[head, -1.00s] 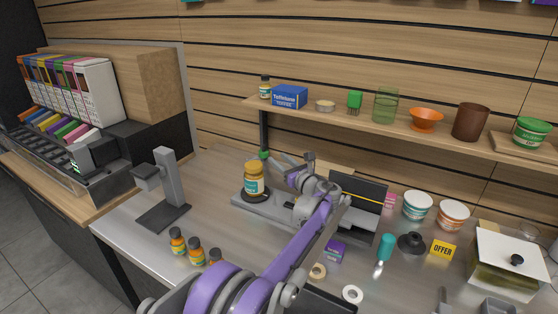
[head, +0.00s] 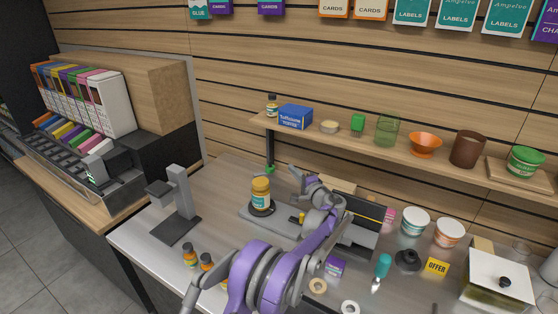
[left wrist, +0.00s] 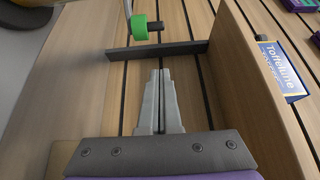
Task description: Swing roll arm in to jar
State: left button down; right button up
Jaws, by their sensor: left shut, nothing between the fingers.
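The jar (head: 261,196), amber with an orange-yellow lid and a pale label, stands upright on a dark round disc on the grey labelling base (head: 285,224). A green roller (head: 269,168), which I take to be on the roll arm, shows just behind the jar. It also shows at the top of the left wrist view (left wrist: 139,27), beside a metal rod. My left gripper (head: 297,171) is to the right of the jar and roller, apart from the jar. In the left wrist view its fingers (left wrist: 160,78) are shut together and empty, below the roller.
A wooden shelf (head: 345,142) on a dark bracket (left wrist: 157,51) runs behind, bearing a blue Toffeeline box (head: 295,116). A grey stand (head: 180,205) is left of the base. Small bottles (head: 190,257) stand in front. Tubs (head: 415,221) stand at the right.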

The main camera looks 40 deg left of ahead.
pick_arm(q)
jog(key=p+x, duration=0.2)
jog(key=x, duration=0.7)
jog(key=s+b, duration=0.1)
jog(key=s, duration=0.1)
jog(key=s+b, duration=0.1)
jog(key=s, duration=0.1)
jog(key=shift+s+d, duration=0.1)
jog(key=shift+d, duration=0.15)
pick_arm(e)
jog(key=shift+s+d, duration=0.15)
jog(key=shift+s, duration=0.05)
jog(key=shift+r, duration=0.1)
pick_arm(q)
jog(key=shift+s+d+m+t+h, duration=0.15)
jog(key=shift+m+t+h, duration=0.2)
jog(key=shift+t, duration=0.2)
jog(key=shift+s+d+m+t+h, duration=0.2)
jog(key=shift+m+t+h, duration=0.15)
jog(key=shift+t, duration=0.2)
pick_arm(e)
jog(key=shift+s+f, duration=0.15)
jog(key=shift+f, duration=0.2)
